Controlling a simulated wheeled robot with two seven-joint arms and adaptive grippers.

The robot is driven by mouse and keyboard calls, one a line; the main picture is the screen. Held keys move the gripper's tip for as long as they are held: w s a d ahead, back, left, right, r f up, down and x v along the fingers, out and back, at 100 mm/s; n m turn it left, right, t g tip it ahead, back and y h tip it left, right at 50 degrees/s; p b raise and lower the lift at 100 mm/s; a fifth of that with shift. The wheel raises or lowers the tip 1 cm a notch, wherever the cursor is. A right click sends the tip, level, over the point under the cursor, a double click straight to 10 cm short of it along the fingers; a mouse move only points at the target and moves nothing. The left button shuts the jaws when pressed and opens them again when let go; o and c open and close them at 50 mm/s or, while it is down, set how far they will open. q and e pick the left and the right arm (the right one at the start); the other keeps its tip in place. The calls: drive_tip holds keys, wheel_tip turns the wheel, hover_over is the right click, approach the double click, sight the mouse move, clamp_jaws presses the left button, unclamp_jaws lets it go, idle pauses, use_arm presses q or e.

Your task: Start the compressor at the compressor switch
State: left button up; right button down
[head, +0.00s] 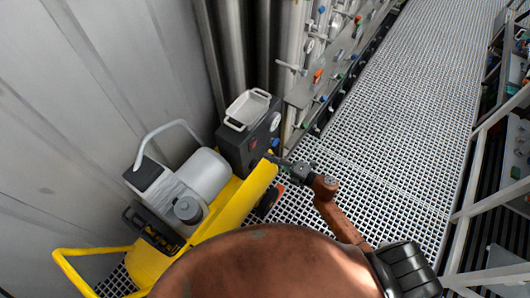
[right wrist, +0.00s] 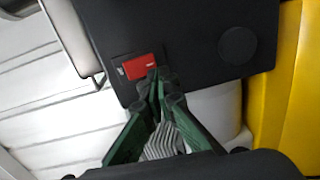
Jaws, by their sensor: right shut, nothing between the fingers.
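The compressor (head: 208,172) is a grey machine on a yellow frame at the left of the head view. Its dark control box (head: 232,150) stands at the back end. The compressor switch is a small red rocker (head: 254,142) on the box's face; it also shows, larger, in the right wrist view (right wrist: 138,67). My right gripper (head: 270,157) is shut and empty, with its fingertips (right wrist: 163,74) at the switch's lower right corner in the wrist view. I cannot tell whether they touch it. My left gripper is not in view.
A yellow rail (head: 238,203) of the cart runs close beside my right gripper. A valve panel (head: 318,85) with several coloured knobs stands behind. The grating walkway (head: 410,110) is clear to the right. A corrugated wall (head: 90,90) closes the left.

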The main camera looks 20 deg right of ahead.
drive_tip(key=f+v, duration=0.1)
drive_tip(key=v, duration=0.7)
drive_tip(key=shift+d+f, duration=0.25)
drive_tip(key=shift+f, duration=0.1)
drive_tip(key=shift+s, duration=0.15)
drive_tip(key=shift+f, duration=0.1)
drive_tip(key=s+d+f+m+h, duration=0.25)
drive_tip(key=d+f+m, duration=0.25)
drive_tip(key=f, duration=0.5)
drive_tip(key=s+d+f+m+h, duration=0.1)
drive_tip(key=d+f+m+h, duration=0.35)
drive_tip(key=f, duration=0.45)
drive_tip(key=s+d+f+m+g+h, duration=0.35)
drive_tip(key=s+f+m, duration=0.35)
drive_tip(key=s+f, duration=0.6)
drive_tip(key=s+a+f+m+g, duration=0.1)
drive_tip(key=s+f+m+g, duration=0.1)
drive_tip(key=s+f, duration=0.4)
drive_tip(key=s+a+f+m+g, duration=0.1)
drive_tip(key=s+f+m+g, duration=0.2)
drive_tip(key=s, duration=1.2)
drive_tip(key=s+a+f+m+g, duration=0.1)
drive_tip(key=s+f+m+g, duration=0.2)
drive_tip(key=s+f, duration=0.6)
drive_tip(key=shift+s+a+g, duration=0.25)
drive_tip(key=shift+s+g, duration=0.4)
drive_tip(key=shift+s, duration=0.15)
